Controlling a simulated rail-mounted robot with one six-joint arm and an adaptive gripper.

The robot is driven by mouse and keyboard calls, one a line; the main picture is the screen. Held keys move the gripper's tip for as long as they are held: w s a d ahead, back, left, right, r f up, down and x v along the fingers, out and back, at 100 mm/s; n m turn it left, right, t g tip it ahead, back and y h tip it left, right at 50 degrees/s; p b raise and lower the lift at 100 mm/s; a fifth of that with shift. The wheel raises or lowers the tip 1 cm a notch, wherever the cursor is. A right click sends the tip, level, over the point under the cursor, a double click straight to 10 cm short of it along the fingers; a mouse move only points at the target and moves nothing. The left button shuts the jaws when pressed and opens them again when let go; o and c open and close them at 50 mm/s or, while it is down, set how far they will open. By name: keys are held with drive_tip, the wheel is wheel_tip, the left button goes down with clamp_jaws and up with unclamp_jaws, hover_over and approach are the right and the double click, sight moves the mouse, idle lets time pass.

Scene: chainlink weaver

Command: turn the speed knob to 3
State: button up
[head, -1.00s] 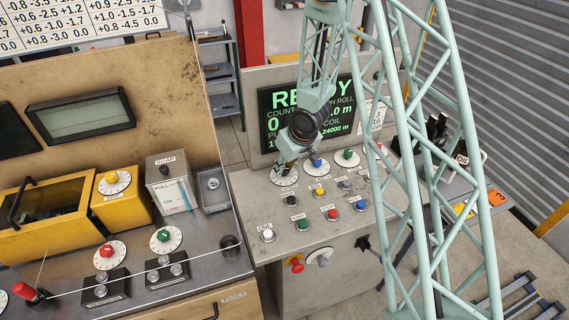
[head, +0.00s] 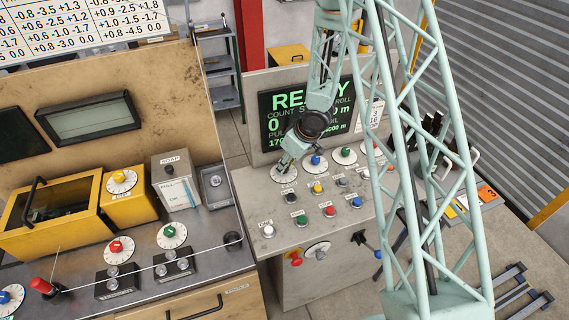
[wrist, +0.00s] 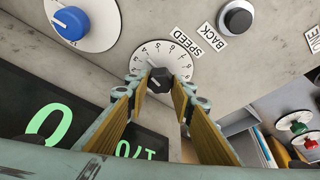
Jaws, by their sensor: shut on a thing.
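The speed knob (wrist: 160,78) is black with a white pointer line, on a white numbered dial beside the SPEED label (wrist: 189,45) in the wrist view. Its pointer leans up and to the left there; the exact number it marks is hard to read. My gripper (wrist: 160,87) has its fingers on both sides of the knob and is shut on it. In the head view the speed dial (head: 279,179) is at the left of the console's back row. My gripper (head: 285,168) comes down over it and hides the knob.
A blue knob (head: 315,160) and a green knob (head: 345,152) stand to the right of the speed dial. Several push buttons lie in front, among them a yellow one (head: 317,188). The display (head: 300,115) reading READY stands behind. A black BACK button (wrist: 236,18) is near the knob.

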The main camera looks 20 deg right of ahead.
drive_tip(key=shift+n+y+p, duration=0.3)
drive_tip(key=shift+n+p, duration=0.05)
drive_tip(key=shift+n, duration=0.55)
drive_tip(key=shift+d+n+g, duration=0.1)
drive_tip(key=shift+n+g, duration=0.3)
drive_tip(key=shift+n, duration=0.2)
drive_tip(key=shift+n+g+y, duration=0.3)
drive_tip(key=shift+n, duration=0.5)
drive_tip(key=o, duration=0.8)
drive_tip(key=shift+r, duration=0.15)
drive_tip(key=shift+v, duration=5.85)
